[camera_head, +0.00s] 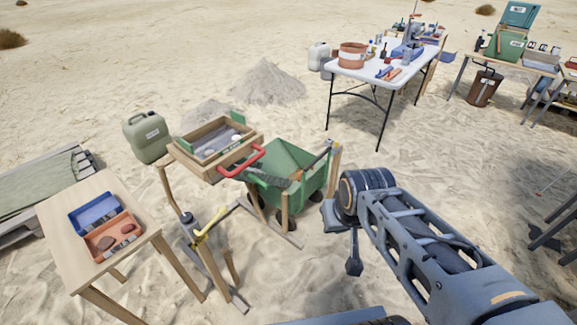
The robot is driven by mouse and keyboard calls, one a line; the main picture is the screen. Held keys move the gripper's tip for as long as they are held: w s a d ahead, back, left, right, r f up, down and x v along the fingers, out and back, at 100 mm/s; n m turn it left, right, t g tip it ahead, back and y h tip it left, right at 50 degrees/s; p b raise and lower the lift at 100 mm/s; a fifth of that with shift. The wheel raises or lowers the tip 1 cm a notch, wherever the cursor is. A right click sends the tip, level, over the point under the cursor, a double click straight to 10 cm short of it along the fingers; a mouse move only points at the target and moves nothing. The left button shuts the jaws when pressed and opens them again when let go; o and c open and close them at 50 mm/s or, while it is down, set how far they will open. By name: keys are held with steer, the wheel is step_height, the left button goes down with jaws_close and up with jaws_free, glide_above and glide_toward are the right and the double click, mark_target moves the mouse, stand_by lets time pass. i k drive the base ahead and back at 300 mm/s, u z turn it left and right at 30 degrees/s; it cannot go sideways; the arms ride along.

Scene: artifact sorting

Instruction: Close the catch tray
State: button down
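A wooden sieve box (184,148) with green end pieces and a grey bed stands on wooden legs left of the centre. A red handle (240,162) sticks out from its front right side. My gripper (342,240) hangs to the right of the sieve stand, well apart from the red handle. It is partly hidden by my own wrist, and nothing shows held in it. Whether its fingers are apart is unclear.
A green wheelbarrow (308,184) stands between the sieve and my arm. A wooden table (78,238) with blue (95,214) and orange (113,237) trays is at left. A green jerrycan (148,137) stands behind. A white table (375,82) stands farther back.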

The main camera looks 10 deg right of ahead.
mark_target(251, 174)
steer(key=z, duration=0.4)
steer(key=i, duration=0.95)
steer(key=u, duration=1.6)
